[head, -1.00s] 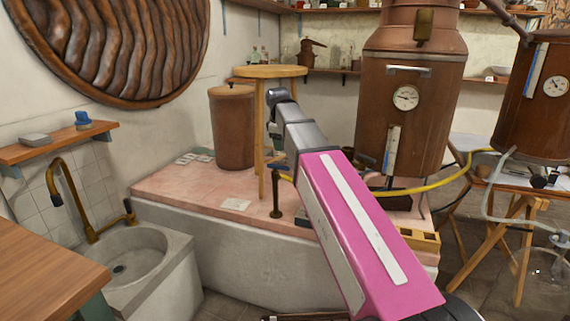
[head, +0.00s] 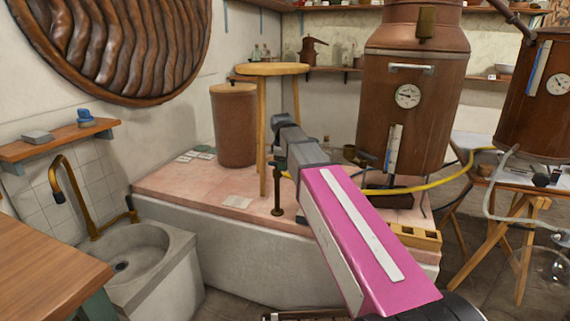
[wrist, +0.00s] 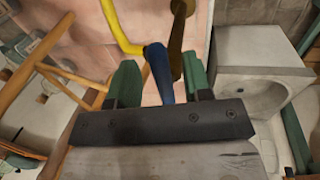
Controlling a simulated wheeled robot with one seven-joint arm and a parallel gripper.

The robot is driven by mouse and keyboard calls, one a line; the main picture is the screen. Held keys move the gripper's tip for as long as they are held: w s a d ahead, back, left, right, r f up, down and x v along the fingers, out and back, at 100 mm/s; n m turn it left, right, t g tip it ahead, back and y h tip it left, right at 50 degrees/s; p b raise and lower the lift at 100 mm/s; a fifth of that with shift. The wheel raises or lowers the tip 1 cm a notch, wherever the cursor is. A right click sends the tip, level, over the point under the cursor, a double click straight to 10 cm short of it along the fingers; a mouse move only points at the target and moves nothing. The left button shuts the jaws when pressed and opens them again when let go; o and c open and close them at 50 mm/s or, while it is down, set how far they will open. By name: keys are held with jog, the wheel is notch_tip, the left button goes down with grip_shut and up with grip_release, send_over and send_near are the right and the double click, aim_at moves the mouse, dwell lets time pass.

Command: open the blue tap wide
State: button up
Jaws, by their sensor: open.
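The blue tap lever (wrist: 158,72) shows in the wrist view, joined to a brass tap body (wrist: 178,38). My gripper (wrist: 160,65) is open, with one green finger on each side of the lever. The lever lies between the fingers, closer to the right one in the picture; I cannot tell whether it touches. In the head view the tap stands on a dark post (head: 278,195) by the pink tiled platform's front edge. My arm hides most of the lever there.
A yellow hose (wrist: 118,28) runs close by the tap. A wooden stool (head: 262,120) stands just behind it on the platform (head: 180,185). A stone sink (head: 135,255) is at left, and a copper still (head: 400,120) stands behind my arm.

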grip_shut()
jog(key=shift+s+a+m, duration=0.1)
jog(key=shift+m, duration=0.2)
jog(key=shift+s+a+m+g+h, duration=0.25)
jog(key=shift+a+m+g, duration=0.35)
jog(key=shift+m, duration=2.05)
jog(key=shift+s+a+m+g+h, duration=0.25)
jog(key=shift+a+m, duration=0.65)
jog(key=shift+m, duration=1.7)
jog(key=shift+s+a+m+g+h, duration=0.25)
jog(key=shift+a+m+g, duration=0.35)
jog(key=shift+m, duration=2.05)
jog(key=shift+a, duration=0.15)
